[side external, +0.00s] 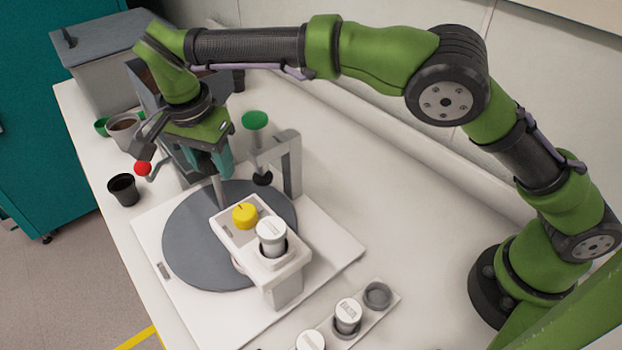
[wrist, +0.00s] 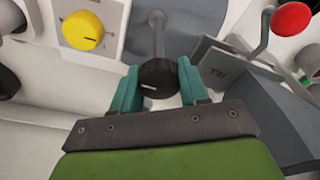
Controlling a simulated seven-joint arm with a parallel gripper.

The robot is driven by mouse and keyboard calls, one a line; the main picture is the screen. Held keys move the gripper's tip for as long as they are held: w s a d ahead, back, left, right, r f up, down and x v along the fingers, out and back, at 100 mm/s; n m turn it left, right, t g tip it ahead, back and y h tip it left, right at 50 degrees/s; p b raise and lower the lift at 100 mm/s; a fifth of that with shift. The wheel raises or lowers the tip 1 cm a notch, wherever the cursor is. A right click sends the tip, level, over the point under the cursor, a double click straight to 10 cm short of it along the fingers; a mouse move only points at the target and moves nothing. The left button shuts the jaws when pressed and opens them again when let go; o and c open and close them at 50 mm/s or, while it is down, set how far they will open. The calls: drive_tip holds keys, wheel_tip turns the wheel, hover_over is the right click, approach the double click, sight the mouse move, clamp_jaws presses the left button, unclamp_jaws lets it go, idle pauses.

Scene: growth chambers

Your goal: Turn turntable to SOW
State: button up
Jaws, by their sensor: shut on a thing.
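The turntable (side external: 185,245) is a dark grey disc on a white square base (side external: 325,252). A grey post (side external: 217,192) rises from the disc; it also shows in the wrist view (wrist: 157,40). The post leads to a black knob (wrist: 158,80) with a white mark. My gripper (side external: 215,165) is above the back of the disc. In the wrist view, its teal fingers (wrist: 158,85) are shut on the black knob, one on each side. In the side view the fingers hide the knob. I cannot read any SOW mark.
A white box (side external: 285,270) with a yellow knob (side external: 244,216) and a white-lidded jar (side external: 271,235) overlaps the disc. A red-ball lever (side external: 142,168) is left of my gripper. A grey bracket (side external: 290,160) and green-topped piece (side external: 255,120) stand close right.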

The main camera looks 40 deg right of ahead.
drive_tip(key=o, duration=0.7)
drive_tip(key=shift+c, duration=0.2)
drive_tip(key=shift+r, duration=3.5)
